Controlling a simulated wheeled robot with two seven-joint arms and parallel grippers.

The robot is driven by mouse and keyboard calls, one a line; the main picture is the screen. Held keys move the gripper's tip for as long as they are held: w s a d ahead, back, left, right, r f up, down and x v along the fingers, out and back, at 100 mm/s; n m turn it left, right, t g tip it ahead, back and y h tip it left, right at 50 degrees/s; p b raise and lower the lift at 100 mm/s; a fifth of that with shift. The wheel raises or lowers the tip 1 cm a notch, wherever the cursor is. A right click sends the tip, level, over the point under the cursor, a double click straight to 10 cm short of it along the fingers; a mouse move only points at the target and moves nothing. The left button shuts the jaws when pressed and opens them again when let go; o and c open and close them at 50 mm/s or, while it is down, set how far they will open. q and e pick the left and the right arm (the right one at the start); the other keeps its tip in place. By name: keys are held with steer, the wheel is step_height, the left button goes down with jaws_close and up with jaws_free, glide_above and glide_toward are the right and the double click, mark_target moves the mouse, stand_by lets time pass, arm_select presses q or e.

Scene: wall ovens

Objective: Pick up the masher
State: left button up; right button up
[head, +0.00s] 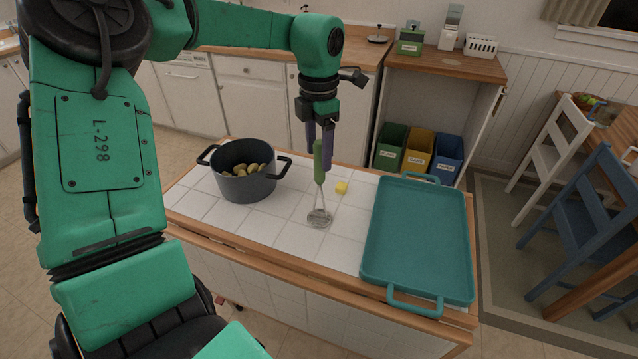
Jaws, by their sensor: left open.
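The masher (319,168) has a green handle and a metal mashing head. It shows upright over the white tiled top of the island, with its head low near the tiles. My left gripper (320,158) points down from above. Its dark purple fingers are open, beside the upper part of the green handle. I cannot tell whether either finger touches the handle. The fingers hide part of the handle's top. My right gripper is not in view.
A dark pot (247,187) with potatoes stands left of the masher. A yellow piece (341,187) lies just right of it. A teal tray (418,240) fills the island's right end. The tiles in front of the masher are clear.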

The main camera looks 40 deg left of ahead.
mark_target(320, 168)
arm_select(q)
steer(key=f, duration=0.1)
steer(key=f+p, duration=0.1)
steer(key=f, duration=0.1)
steer(key=f+p, duration=0.1)
steer(key=f, duration=0.1)
steer(key=shift+w+a+f, duration=0.1)
steer(key=shift+w+f, duration=0.1)
steer(key=shift+w, duration=0.15)
steer(key=shift+f, duration=0.1)
steer(key=c, duration=0.4)
jaws_close()
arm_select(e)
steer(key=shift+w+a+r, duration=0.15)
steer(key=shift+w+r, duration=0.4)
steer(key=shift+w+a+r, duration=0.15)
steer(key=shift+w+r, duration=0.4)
